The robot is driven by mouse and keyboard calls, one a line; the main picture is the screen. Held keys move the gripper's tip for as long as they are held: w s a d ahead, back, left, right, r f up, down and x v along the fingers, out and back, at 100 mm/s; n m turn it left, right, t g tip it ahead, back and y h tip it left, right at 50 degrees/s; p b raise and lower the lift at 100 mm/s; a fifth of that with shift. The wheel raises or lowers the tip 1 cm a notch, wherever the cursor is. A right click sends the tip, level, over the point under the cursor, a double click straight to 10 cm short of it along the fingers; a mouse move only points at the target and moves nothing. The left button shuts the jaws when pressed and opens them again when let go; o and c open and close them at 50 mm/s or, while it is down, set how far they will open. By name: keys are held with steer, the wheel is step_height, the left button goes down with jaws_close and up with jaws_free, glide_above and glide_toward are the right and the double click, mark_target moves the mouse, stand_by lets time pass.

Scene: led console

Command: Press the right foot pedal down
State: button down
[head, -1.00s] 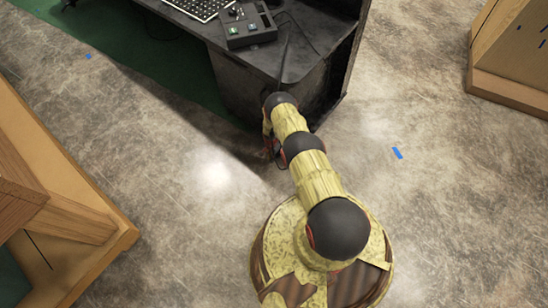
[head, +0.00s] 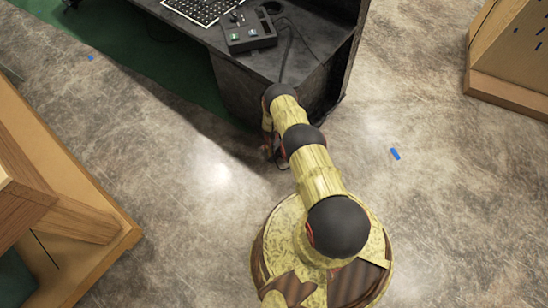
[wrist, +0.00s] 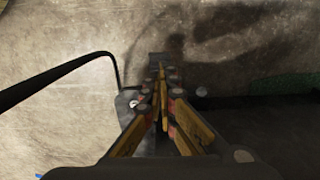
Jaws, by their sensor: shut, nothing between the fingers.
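My gripper (wrist: 161,78) is in the middle of the wrist view, fingers together with nothing between them, pointing down toward the floor. A grey, metal-looking piece (wrist: 128,102) shows beside and under the fingers, and a small dark grey block (wrist: 157,59) lies just beyond the tips. These may be parts of a foot pedal, but the fingers cover most of it. I cannot tell whether the tips touch it or whether it is pressed. In the head view my arm hides most of the gripper, low beside the desk's front corner.
The black desk (head: 262,92) stands just beyond the gripper, with a control box (head: 250,32) and keyboard (head: 203,8) on top. A black cable or bar (wrist: 60,76) curves at left in the wrist view. Wooden furniture stands left (head: 90,225) and right (head: 510,75). Open floor lies between.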

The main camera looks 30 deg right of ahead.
steer(key=shift+r+p, duration=0.85)
steer(key=shift+r, duration=0.8)
